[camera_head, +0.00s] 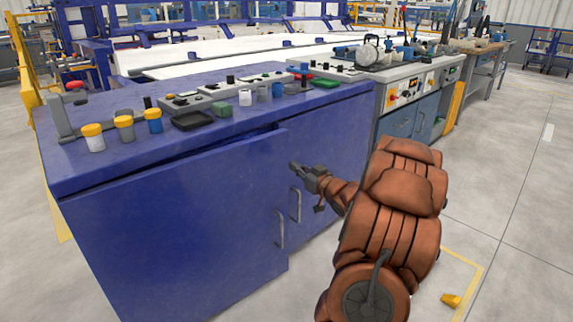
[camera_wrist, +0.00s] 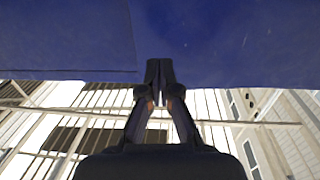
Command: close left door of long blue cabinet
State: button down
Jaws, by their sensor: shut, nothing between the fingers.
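The long blue cabinet (camera_head: 345,105) stands at the left in the head view. Its left door (camera_head: 170,225) is slightly ajar, with its free right edge standing out from the front and a dark gap along its top. The left door has a vertical handle (camera_head: 280,228). The right door (camera_head: 335,150) looks shut, with its own handle (camera_head: 296,205). My gripper (camera_head: 294,168) is shut and empty, just right of the left door's free edge. In the wrist view its closed fingertips (camera_wrist: 160,66) lie before blue cabinet surface; contact cannot be told.
The cabinet top holds yellow-lidded jars (camera_head: 93,138), a black tray (camera_head: 192,121) and several small items. A grey workbench with control panels (camera_head: 405,90) adjoins at the right. A small yellow object (camera_head: 452,300) lies on the floor; the floor at right is open.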

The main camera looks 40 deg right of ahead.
aim_at(281, 157)
jog(key=shift+w+d+b, duration=0.2)
jog(key=shift+w+b, duration=0.2)
jog(key=shift+w, duration=0.95)
jog(key=shift+w+d+b, duration=0.15)
jog(key=shift+w+b, duration=0.25)
jog(key=shift+w, duration=0.9)
